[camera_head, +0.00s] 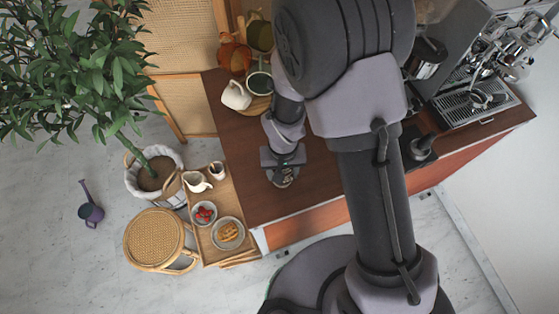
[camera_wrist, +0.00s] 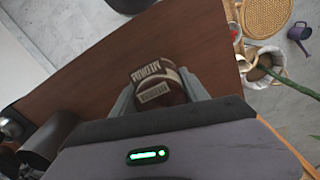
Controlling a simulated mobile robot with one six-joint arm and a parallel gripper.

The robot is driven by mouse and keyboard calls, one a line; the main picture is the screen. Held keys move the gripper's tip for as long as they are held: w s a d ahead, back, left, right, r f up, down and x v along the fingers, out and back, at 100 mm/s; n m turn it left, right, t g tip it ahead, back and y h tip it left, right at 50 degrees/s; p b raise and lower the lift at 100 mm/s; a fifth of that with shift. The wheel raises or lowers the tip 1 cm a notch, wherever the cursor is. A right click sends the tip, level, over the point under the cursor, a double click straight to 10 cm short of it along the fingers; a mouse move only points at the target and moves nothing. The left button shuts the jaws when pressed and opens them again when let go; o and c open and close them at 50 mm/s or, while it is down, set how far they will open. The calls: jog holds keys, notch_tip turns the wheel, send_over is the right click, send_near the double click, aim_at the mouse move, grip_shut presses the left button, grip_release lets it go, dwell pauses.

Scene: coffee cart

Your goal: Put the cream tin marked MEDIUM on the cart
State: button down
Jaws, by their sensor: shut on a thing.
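The tin marked MEDIUM (camera_wrist: 153,88) is between the fingers of my gripper (camera_wrist: 160,97) in the wrist view. It shows brown with cream patches, and the lettering reads MEDIUM. My gripper is shut on it. In the head view my gripper (camera_head: 284,172) is over the dark wooden top of the cart (camera_head: 240,160), near its left part. The tin is mostly hidden there by my gripper. I cannot tell whether the tin touches the wood or hangs just above it.
A white jug (camera_head: 236,96) and an orange pot (camera_head: 234,57) stand at the back left. An espresso machine (camera_head: 480,95) is at the right. A wooden tray (camera_head: 207,245) with bowls and a rattan stool (camera_head: 155,238) are left of the cart. Bare wood surrounds my gripper.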

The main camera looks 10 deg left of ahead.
jog(key=f, duration=0.1)
jog(key=f+b, duration=0.1)
jog(key=f, duration=0.1)
jog(key=shift+s+d, duration=0.25)
jog(key=shift+s, duration=0.15)
jog(key=shift+w, duration=0.2)
jog(key=shift+s+f+b, duration=0.1)
jog(key=shift+s+b, duration=0.1)
jog(key=shift+b, duration=0.15)
jog(key=c, duration=0.6)
grip_release()
jog(key=shift+w, duration=0.1)
